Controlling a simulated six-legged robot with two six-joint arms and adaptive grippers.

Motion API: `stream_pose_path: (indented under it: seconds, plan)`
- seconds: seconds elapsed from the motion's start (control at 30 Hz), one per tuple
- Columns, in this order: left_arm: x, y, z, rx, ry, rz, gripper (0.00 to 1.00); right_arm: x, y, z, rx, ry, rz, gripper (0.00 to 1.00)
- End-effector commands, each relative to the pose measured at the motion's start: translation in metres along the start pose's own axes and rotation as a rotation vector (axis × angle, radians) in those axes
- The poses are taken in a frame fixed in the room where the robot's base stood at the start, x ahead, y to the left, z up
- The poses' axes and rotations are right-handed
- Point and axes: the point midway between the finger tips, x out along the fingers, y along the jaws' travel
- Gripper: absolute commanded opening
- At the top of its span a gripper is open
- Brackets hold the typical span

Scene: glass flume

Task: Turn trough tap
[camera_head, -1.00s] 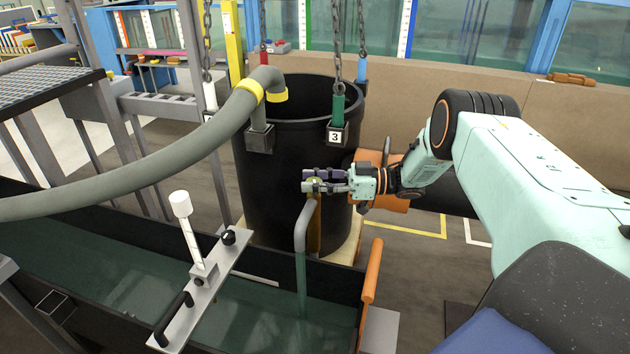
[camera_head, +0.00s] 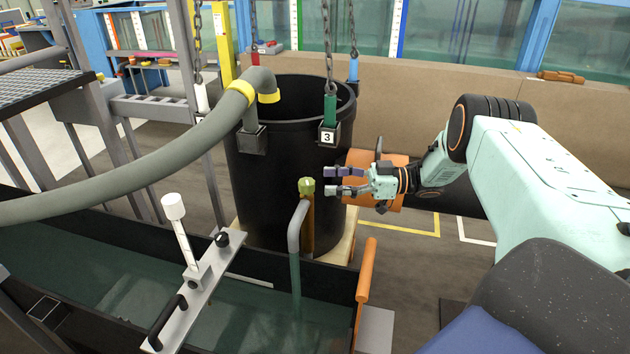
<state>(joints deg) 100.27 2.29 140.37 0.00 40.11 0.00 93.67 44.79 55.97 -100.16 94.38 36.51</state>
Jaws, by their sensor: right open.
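The trough tap shows as a small yellow-green knob (camera_head: 306,187) on top of a brass-brown upright (camera_head: 308,222), beside a grey bent spout pipe (camera_head: 295,240). It stands in front of the black barrel and at the back edge of the dark water trough (camera_head: 130,225). My right gripper (camera_head: 327,181) is just to the right of the knob, its fingers pointing left. The fingers are apart and nothing is between them. A small gap shows between the fingertips and the knob. My left gripper is not in view.
A metal bar with a white-topped lever (camera_head: 182,240) crosses the trough. An orange cylinder (camera_head: 375,190) lies behind my gripper.

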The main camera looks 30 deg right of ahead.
Motion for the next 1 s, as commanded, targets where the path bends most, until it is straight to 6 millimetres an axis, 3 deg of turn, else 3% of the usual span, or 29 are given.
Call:
stream_pose_path:
  seconds: [0.1,0.33,1.0]
  plan:
    - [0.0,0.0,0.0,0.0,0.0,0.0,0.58,-0.025,0.0,0.001,-0.001,-0.002,0.002,0.58]
    - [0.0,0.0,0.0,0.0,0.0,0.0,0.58,-0.051,0.0,0.001,0.001,-0.003,0.0,0.58]
    - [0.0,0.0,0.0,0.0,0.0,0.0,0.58,-0.056,-0.001,0.001,0.001,-0.001,-0.001,0.58]
